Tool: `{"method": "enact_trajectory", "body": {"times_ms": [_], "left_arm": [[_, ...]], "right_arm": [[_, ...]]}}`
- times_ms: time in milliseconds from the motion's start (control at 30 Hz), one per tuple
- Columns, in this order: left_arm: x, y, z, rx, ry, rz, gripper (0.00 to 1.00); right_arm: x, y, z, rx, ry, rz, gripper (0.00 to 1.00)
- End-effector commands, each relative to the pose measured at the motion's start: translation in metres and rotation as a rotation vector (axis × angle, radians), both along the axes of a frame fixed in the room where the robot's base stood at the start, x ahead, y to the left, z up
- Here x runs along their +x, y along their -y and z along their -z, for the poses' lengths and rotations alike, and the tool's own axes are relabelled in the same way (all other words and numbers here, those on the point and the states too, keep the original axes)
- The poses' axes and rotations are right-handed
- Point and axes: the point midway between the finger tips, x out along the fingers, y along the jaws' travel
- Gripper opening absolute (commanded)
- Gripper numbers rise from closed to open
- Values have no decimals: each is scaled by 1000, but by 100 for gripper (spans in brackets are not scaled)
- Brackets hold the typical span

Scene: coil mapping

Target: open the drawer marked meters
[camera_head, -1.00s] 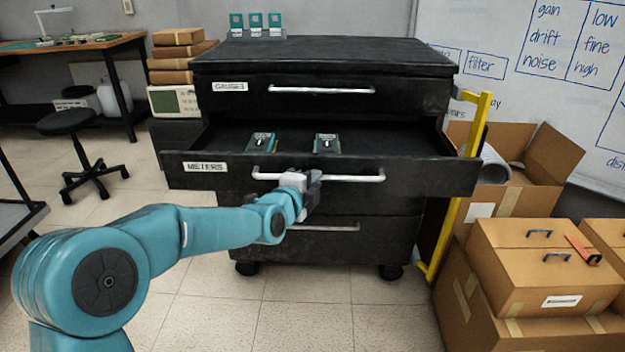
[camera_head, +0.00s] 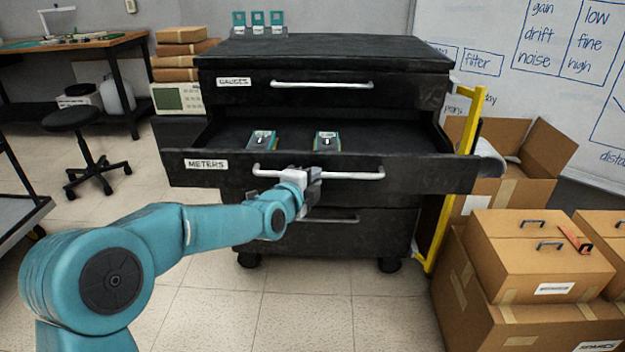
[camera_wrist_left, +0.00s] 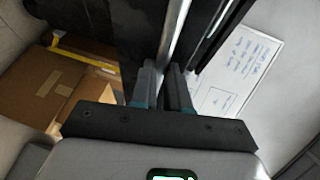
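The drawer marked METERS (camera_head: 420,175) is the second one down in the black cabinet. It stands well out from the cabinet, with its inside showing. Two small teal-edged devices (camera_head: 262,140) (camera_head: 327,141) lie in it. Its pale bar handle (camera_head: 355,175) runs across the front. My left gripper (camera_head: 308,180) is at the middle of that handle. In the left wrist view, the fingers (camera_wrist_left: 163,88) are close together with the bar between them. The fingertips' contact is partly hidden in the head view. My right gripper is in neither view.
The GAUGES drawer (camera_head: 420,95) above is shut, and three small teal devices (camera_head: 257,20) stand on the cabinet top. A yellow upright frame (camera_head: 452,190) and cardboard boxes (camera_head: 535,270) stand close on the right. The floor (camera_head: 290,310) in front is clear.

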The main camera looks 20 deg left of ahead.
Motion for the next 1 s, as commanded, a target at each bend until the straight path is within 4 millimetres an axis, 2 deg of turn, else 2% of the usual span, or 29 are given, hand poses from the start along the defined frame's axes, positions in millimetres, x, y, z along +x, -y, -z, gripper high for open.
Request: {"method": "enact_trajectory", "body": {"times_ms": [33,100,400,533,667,1000], "left_arm": [[0,-1,0,-1,1,-2,18],[0,-1,0,-1,1,-2,40],[-3,0,0,0,0,0,40],[-15,-1,-4,0,2,-1,40],[-41,-5,-10,0,2,-2,40],[-127,-15,-25,-1,1,-2,40]], "right_arm": [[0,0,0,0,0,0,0],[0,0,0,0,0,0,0],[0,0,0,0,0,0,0],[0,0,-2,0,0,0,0],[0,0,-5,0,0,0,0],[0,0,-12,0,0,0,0]]}}
